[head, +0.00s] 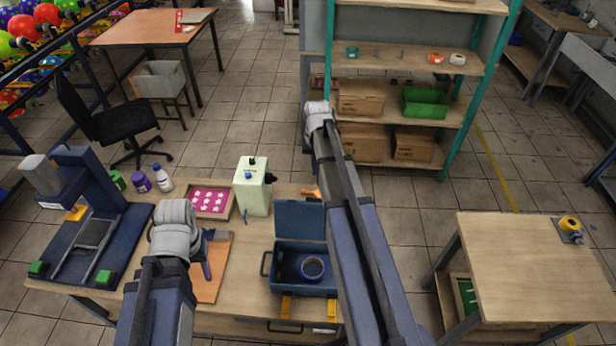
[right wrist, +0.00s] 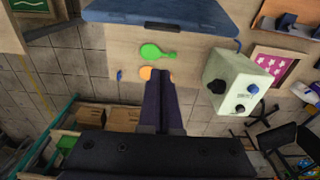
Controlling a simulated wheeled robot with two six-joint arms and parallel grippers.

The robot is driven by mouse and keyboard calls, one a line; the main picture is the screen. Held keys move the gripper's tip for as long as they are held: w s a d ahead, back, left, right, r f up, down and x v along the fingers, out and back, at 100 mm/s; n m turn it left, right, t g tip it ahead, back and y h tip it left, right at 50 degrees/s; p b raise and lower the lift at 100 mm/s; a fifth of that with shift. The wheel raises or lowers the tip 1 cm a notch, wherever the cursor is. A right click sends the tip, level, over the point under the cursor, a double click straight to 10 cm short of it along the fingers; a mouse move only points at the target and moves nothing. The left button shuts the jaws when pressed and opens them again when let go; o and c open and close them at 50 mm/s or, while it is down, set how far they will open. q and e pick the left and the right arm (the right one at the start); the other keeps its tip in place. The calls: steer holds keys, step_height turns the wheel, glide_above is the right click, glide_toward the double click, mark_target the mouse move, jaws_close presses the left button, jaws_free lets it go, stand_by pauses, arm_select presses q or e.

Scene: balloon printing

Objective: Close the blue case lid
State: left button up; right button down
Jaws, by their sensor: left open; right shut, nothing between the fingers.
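The blue case (head: 291,285) stands on the workbench with its lid (head: 299,217) raised, and a dark blue roll (head: 312,267) lies inside. In the right wrist view the edge of the lid (right wrist: 160,14) crosses the top. My right gripper (head: 308,148) reaches out beyond the lid, at the far side of the bench, apart from it. Its fingers (right wrist: 163,74) are shut and empty in the right wrist view. My left gripper (head: 207,257) is over the bench, left of the case, open; its fingers are partly hidden by my wrist.
A pale green box (head: 252,187) stands left of the lid, beside a pink star-patterned tray (head: 211,201). A press (head: 85,225) fills the bench's left end. A green paddle-shaped item (right wrist: 157,52) lies between the lid and my right fingers. Shelves (head: 400,110) stand behind.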

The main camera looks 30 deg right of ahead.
steer(key=shift+w+d+r, duration=0.15)
steer(key=shift+w+d, duration=0.15)
steer(key=shift+d, duration=0.1)
steer(key=shift+s, duration=0.1)
step_height(320, 180, down, 11)
steer(key=b, duration=1.1)
steer(key=s+a+r+p, duration=0.1)
steer(key=s+r+p, duration=0.1)
steer(key=shift+s+a+r, duration=0.1)
steer(key=shift+s+a, duration=0.2)
steer(key=shift+a, duration=0.05)
steer(key=shift+s, duration=0.1)
